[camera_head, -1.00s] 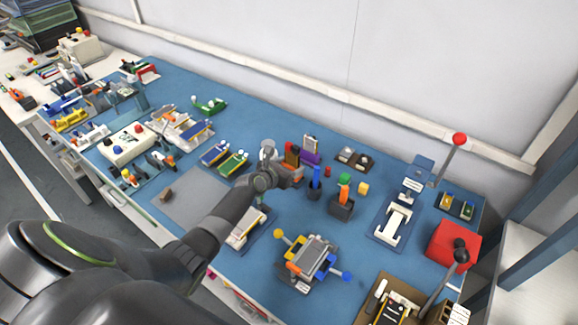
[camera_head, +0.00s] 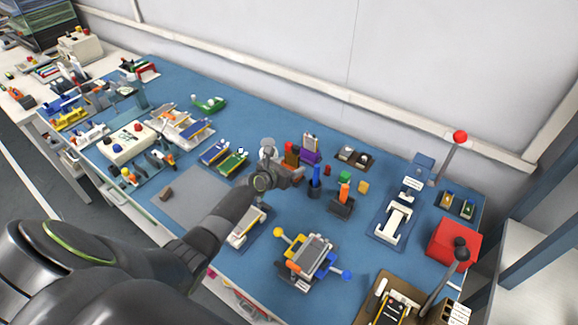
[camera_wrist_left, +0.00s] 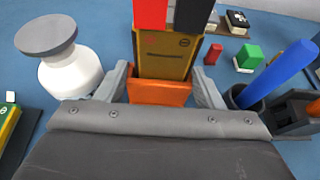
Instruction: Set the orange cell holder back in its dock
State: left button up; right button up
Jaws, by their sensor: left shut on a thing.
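My left gripper (camera_head: 293,178) reaches in over the middle of the blue table. In the left wrist view its fingers (camera_wrist_left: 163,90) are shut on the orange cell holder (camera_wrist_left: 160,94). A brown-gold cell (camera_wrist_left: 166,54) stands upright in the holder, with red (camera_wrist_left: 151,12) and black (camera_wrist_left: 193,14) parts at its top. In the head view the holder shows only as a small reddish-orange patch (camera_head: 291,154) beyond the fingers. I cannot make out the dock for certain. My right gripper is not in view.
A white jar with a grey lid (camera_wrist_left: 63,55) stands close left of the fingers. A dark cup with a blue stick (camera_head: 315,179) stands close right. Beyond are a purple rack (camera_head: 310,156) and a green block (camera_wrist_left: 249,56). A clamp-like fixture (camera_head: 309,258) stands nearer me.

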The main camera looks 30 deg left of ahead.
aim_at(289, 146)
pick_arm(q)
jog(key=o, duration=1.1)
jog(key=shift+c, duration=0.2)
notch_tip(289, 146, up, 9)
jog(key=p, duration=0.5)
jog(key=shift+r+p, duration=0.45)
jog(key=shift+r, duration=0.05)
